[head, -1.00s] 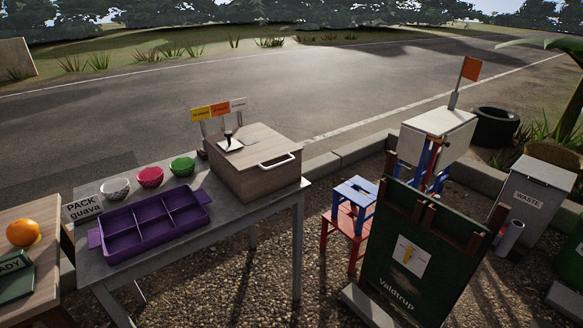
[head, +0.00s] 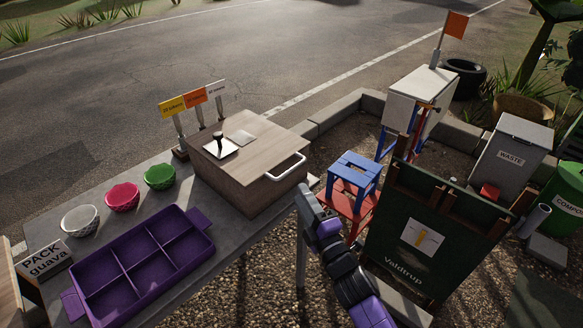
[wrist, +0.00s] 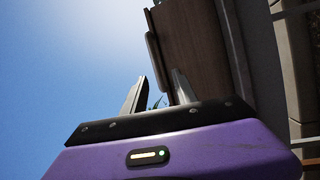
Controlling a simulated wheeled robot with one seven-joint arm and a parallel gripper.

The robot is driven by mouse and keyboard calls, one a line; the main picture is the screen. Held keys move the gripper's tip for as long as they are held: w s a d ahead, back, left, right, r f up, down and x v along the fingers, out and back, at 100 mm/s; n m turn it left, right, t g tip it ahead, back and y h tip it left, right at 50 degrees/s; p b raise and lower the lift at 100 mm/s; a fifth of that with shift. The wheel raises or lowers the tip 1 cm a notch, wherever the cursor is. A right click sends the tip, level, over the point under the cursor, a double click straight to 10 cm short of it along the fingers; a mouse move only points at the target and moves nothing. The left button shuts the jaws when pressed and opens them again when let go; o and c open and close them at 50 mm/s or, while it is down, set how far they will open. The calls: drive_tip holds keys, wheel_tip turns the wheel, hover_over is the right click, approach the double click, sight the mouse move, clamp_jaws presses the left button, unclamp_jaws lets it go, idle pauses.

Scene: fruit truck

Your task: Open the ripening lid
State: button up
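The ripening box is a wooden box (head: 262,197) on the grey table, and its wooden lid (head: 262,139) lies shut on top. A white bar handle (head: 288,167) sticks out at the lid's front right edge. My gripper (head: 303,190) is just below and right of the handle in the head view, apparently apart from it. In the wrist view my gripper (wrist: 158,86) has its two fingers spread with nothing between them. Brown wood (wrist: 195,45), probably the box, shows just beyond the fingers. The exact gap to the handle is hard to tell.
On the table are a purple tray (head: 183,229), several bowls and a black-knobbed stamp (head: 218,143) on the lid. Price signs (head: 196,97) stand behind the box.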

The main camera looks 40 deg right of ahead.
sight(292, 168)
drive_tip(key=x, duration=0.3)
drive_tip(key=p+x, duration=0.1)
drive_tip(key=x, duration=0.2)
drive_tip(key=d+x, duration=0.1)
drive_tip(key=x, duration=0.2)
drive_tip(key=shift+r, duration=0.35)
clamp_jaws()
idle(1.1)
